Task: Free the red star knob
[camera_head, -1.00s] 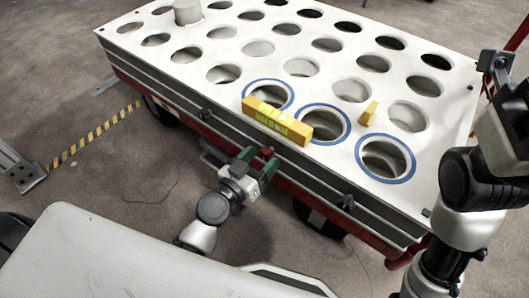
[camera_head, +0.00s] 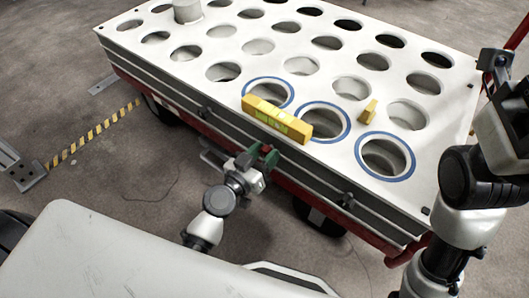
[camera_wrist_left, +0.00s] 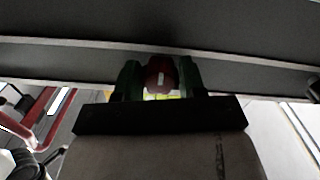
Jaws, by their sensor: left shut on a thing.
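The red star knob (camera_wrist_left: 160,76) sits on the dark side of the cart's white perforated plate, below its near edge. My left gripper (camera_head: 262,155) reaches it from below, and its green fingers stand on either side of the knob. In the left wrist view the gripper (camera_wrist_left: 160,80) is shut on the knob, which shows between the fingers under the dark rail. The fingers hide most of the knob in the head view. My right arm stands at the right, but its fingers do not show.
The white plate (camera_head: 222,50) has rows of round holes, several ringed in blue. A yellow spirit level (camera_head: 277,120) lies near its front edge, with a small yellow wedge (camera_head: 368,111) behind. A grey cylinder (camera_head: 187,11) stands at the far left. Black clamps (camera_head: 345,200) stick out of the side.

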